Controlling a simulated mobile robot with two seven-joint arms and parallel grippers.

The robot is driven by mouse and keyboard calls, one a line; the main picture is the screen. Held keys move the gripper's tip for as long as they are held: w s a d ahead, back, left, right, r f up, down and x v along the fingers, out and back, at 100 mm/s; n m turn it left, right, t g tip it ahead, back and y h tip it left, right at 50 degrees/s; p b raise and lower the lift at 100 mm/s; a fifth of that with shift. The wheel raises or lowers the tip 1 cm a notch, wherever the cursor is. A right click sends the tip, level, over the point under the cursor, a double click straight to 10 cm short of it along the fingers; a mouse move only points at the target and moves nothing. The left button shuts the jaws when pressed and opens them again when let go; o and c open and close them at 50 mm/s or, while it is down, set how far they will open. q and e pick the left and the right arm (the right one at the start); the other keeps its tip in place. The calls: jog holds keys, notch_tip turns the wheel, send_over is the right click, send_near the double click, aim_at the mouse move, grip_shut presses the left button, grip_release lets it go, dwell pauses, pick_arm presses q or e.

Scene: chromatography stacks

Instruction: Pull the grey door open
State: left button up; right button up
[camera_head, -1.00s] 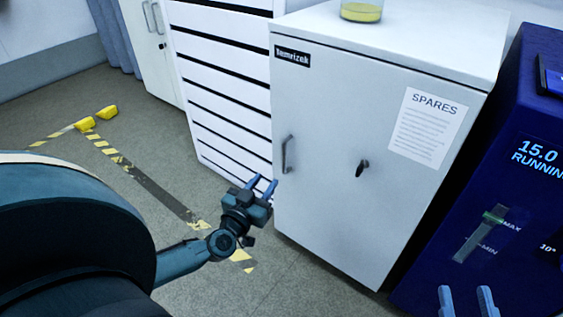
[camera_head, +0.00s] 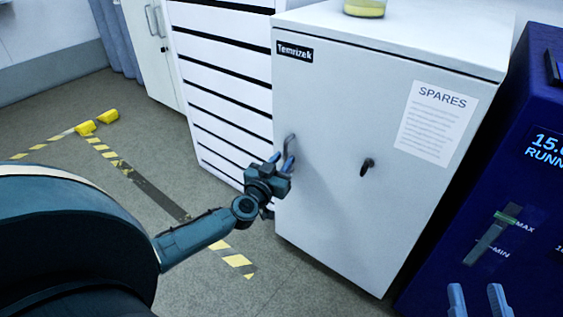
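The grey door (camera_head: 340,190) is the front of a pale grey cabinet and looks closed. It bears a "Temrizek" label, a "SPARES" sheet (camera_head: 435,122), a dark latch (camera_head: 367,166) right of its middle and a vertical bar handle (camera_head: 290,146) near its left edge. My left gripper (camera_head: 282,163) is at the lower part of this handle, its two blue fingers apart. I cannot tell whether the fingers touch the handle or straddle it. My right gripper (camera_head: 480,300) shows only its fingertips at the bottom right edge, apart, with nothing visible between them.
A white slatted drawer unit (camera_head: 225,90) stands left of the cabinet. A dark blue machine (camera_head: 500,210) stands close on the right. A beaker of yellow liquid (camera_head: 365,8) is on the cabinet top.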

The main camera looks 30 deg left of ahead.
pick_arm(q)
grip_shut()
jog(key=shift+s, duration=0.15)
